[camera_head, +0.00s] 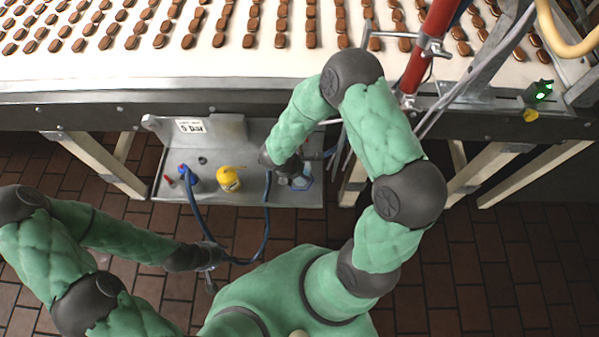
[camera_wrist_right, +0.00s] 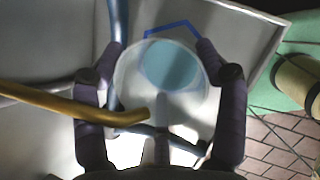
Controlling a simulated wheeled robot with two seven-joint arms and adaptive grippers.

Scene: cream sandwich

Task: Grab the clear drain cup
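The clear drain cup (camera_wrist_right: 130,85) is round and see-through, with a pale blue patch inside. In the right wrist view it sits between the two parted fingers of my right gripper (camera_wrist_right: 161,48). The fingertips are close to its sides; firm contact cannot be made out. In the head view my right gripper (camera_head: 290,180) is low over the right part of the grey tray, and largely hides the cup. My left gripper (camera_head: 211,268) is below the tray's front edge, beside a blue hose (camera_head: 190,205); its fingers are unclear.
The grey metal tray (camera_head: 170,150) also holds a yellow-topped container (camera_head: 228,179) and a small red-tipped item (camera_head: 168,180). A blue outline (camera_wrist_right: 175,27) shows behind the cup. Above the tray runs a conveyor (camera_head: 150,70) with biscuits.

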